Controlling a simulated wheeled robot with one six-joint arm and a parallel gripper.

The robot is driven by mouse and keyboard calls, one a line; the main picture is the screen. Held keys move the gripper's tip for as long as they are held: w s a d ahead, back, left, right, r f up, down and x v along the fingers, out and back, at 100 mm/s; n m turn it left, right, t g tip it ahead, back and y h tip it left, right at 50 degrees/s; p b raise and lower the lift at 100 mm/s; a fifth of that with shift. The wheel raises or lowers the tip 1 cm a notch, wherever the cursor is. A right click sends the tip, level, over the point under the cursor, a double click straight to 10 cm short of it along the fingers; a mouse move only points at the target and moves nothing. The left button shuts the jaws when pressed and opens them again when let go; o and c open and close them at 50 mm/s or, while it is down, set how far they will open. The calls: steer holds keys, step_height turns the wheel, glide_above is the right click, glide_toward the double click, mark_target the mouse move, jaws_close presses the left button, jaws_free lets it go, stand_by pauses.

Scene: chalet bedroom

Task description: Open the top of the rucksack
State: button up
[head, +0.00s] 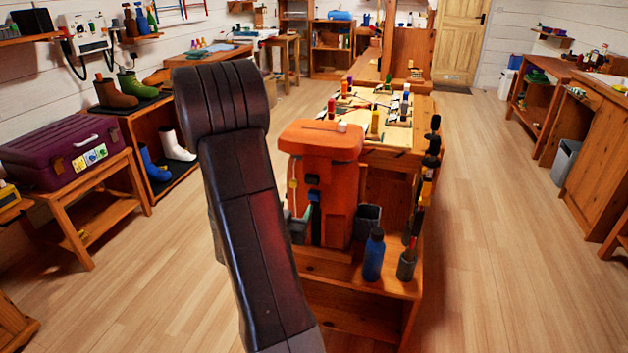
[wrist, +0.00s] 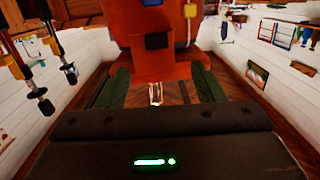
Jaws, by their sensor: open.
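The orange rucksack (head: 335,215) stands upright on the near end of the wooden bench, with its lid (head: 320,140) lying flat over the top. A dark buckle sits mid-front and a yellow buckle on the left strap. My arm passes in front of its left side in the head view. In the wrist view, the rucksack (wrist: 160,62) fills the top middle, with a dark buckle (wrist: 156,41) and a yellow buckle (wrist: 190,11). My gripper (wrist: 161,76) is open, its green fingers apart below the rucksack. I see nothing held; contact cannot be told.
A blue bottle (head: 374,255), a grey cup (head: 407,265) and a dark grey container (head: 367,221) stand close right of the rucksack. Tall dark-handled items (head: 428,165) line the bench's right edge. A purple case (head: 65,155) sits at left. The floor right of the bench is clear.

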mark_target(311, 179)
steer(key=shift+t+h, duration=0.3)
steer(key=shift+h, duration=0.3)
steer(key=x, duration=1.3)
steer(key=shift+w+d+r, duration=0.15)
steer(key=shift+w+r, duration=0.05)
steer(key=shift+w, duration=0.15)
jaws_close()
steer(key=shift+r+p, duration=0.15)
steer(key=shift+p, duration=0.15)
